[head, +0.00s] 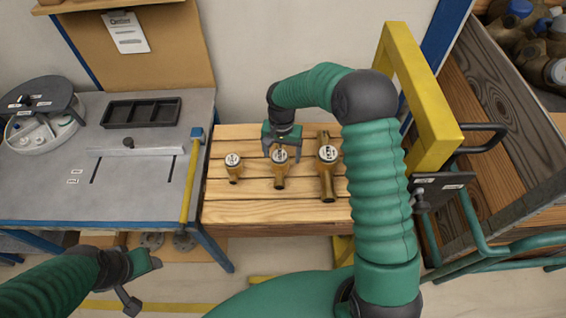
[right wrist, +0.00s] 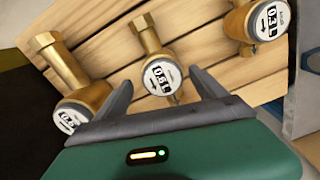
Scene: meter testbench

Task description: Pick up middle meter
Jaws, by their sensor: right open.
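Three brass water meters with white dials lie in a row on a wooden slatted table (head: 240,215). The middle meter (head: 280,183) is mid-sized, between the small left meter (head: 233,175) and the larger right meter (head: 328,185). My right gripper (head: 282,154) is open above the middle meter's dial. In the right wrist view the middle meter (right wrist: 163,80) lies just ahead of and between the open fingers; contact cannot be told. The other two meters show at the picture's left (right wrist: 70,110) and right (right wrist: 263,20). My left gripper (head: 143,278) is low at the left, away from the meters; its jaw state is unclear.
A grey workbench (head: 60,205) with a black tray (head: 141,112) and a yellow-handled bar (head: 189,180) stands left. A yellow frame (head: 425,100) and a wooden crate (head: 490,120) of meters stand right. The table front is clear.

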